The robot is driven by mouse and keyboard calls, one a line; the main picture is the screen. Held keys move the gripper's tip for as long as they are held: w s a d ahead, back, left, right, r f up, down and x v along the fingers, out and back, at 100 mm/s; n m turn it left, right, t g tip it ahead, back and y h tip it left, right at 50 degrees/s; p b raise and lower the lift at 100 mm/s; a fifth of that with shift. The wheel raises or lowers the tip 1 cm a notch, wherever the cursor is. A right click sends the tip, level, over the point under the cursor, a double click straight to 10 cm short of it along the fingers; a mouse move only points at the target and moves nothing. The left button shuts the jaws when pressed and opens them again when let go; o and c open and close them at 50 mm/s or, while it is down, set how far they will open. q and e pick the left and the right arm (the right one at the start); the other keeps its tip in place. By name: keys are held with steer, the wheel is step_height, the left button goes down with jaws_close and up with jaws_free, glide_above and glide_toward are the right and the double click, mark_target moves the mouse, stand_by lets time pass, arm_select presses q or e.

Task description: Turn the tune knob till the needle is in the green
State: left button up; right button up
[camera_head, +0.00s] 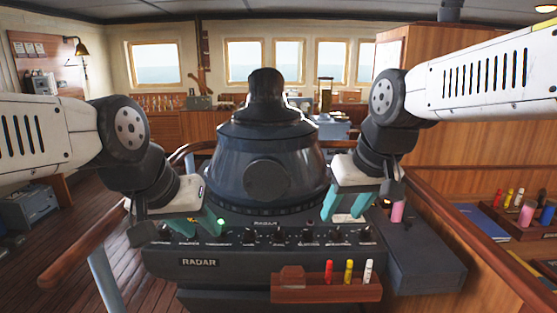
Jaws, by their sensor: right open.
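The black radar console (265,262) stands in front of me with a row of small knobs (278,236) along its panel. The knob labels are too small to read, so I cannot tell which is the tune knob. A pale face (348,218), perhaps the meter, shows at the panel's right behind my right gripper; no needle can be made out. My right gripper (346,208) is open, its teal fingers apart above the right part of the panel. My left gripper (205,217) is over the panel's left part, beside a green lamp (221,221); its finger gap is unclear.
A dark radar hood (265,150) rises behind the panel between my arms. A wooden tray (325,290) with red, yellow and white markers is at the front. A pink cylinder (397,211) stands to the right. Wooden rails (75,255) flank the console.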

steer(key=shift+m+t, duration=0.8)
steer(key=shift+m, duration=0.1)
steer(key=s, duration=0.1)
steer(key=s+d, duration=0.1)
steer(key=s, duration=0.1)
steer(key=s+f, duration=0.1)
steer(key=shift+s+d, duration=0.2)
steer(key=shift+d, duration=0.1)
